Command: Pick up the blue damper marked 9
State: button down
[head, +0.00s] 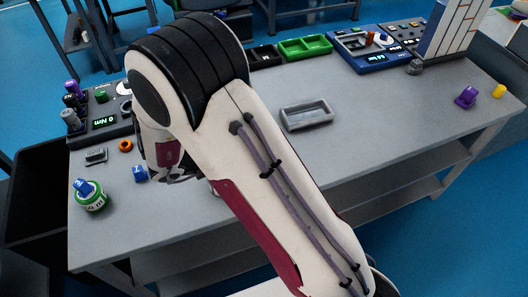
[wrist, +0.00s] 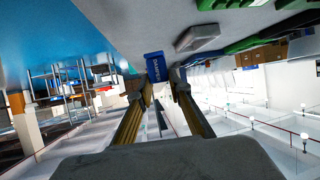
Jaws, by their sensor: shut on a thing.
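My gripper (wrist: 163,84) is shut on a blue damper (wrist: 155,67) in the wrist view. The damper sits at the fingertips, with white lettering that seems to read "DAMPER"; its number cannot be read. In the head view my arm hides most of the gripper. A small blue block with a white mark (head: 140,174) shows just left of my wrist there; I cannot tell whether it is the held damper. Another blue piece (head: 84,187) sits on a green and white round part (head: 94,201) at the table's left end.
The grey table (head: 240,233) carries an orange ring (head: 125,146), a control box with knobs (head: 103,122) at left and a grey tray (head: 306,115) near the middle.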

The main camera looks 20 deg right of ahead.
jog(key=shift+r, duration=0.65)
jog(key=shift+w, duration=0.1)
